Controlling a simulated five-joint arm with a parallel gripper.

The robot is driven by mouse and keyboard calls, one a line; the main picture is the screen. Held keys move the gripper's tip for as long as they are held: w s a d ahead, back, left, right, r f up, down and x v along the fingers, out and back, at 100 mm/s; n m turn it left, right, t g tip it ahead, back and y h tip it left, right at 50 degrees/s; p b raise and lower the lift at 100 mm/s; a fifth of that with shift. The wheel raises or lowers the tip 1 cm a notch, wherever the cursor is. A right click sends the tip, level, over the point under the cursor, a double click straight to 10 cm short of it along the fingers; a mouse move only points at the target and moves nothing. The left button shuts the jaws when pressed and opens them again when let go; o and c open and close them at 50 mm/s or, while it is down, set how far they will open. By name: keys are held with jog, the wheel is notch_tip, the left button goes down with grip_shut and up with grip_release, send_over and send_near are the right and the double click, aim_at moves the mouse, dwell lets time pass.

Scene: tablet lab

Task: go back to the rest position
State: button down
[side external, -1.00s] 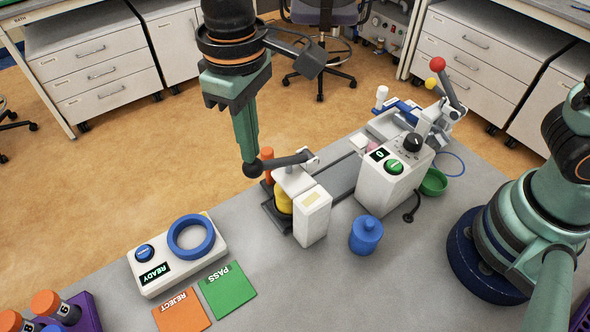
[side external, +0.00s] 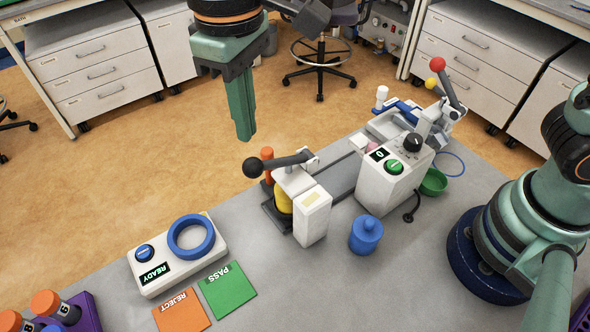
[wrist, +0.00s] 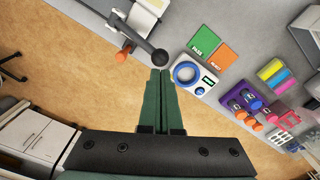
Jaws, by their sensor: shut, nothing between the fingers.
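My gripper (side external: 245,137) hangs in the air at the upper left of the side view, pointing down, with its green fingers together and nothing between them. The wrist view also shows the shut fingers (wrist: 160,72). Below and to the right of it stands a white lever press (side external: 312,218) with a black ball knob (side external: 253,167), an orange part and a yellow part. The knob is apart from my fingers in the side view. In the wrist view the knob (wrist: 160,56) appears close beside the fingertips.
A white READY station with a blue ring (side external: 191,237) and green PASS (side external: 228,288) and orange REJECT (side external: 181,311) cards lie at the front. A white control box (side external: 385,190), blue canister (side external: 365,235) and green bowl (side external: 433,182) stand right. A purple rack (side external: 83,312) holds orange-capped vials.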

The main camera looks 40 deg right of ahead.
jog(key=shift+r, duration=0.8)
jog(key=shift+w+d+r, duration=0.1)
jog(key=shift+d, duration=0.15)
jog(key=s+d+m+t, duration=0.2)
jog(key=d+m+t, duration=0.3)
jog(key=d, duration=2.4)
jog(key=shift+d+m+t, duration=0.3)
jog(key=shift+d+m, duration=0.1)
jog(key=shift+m, duration=0.1)
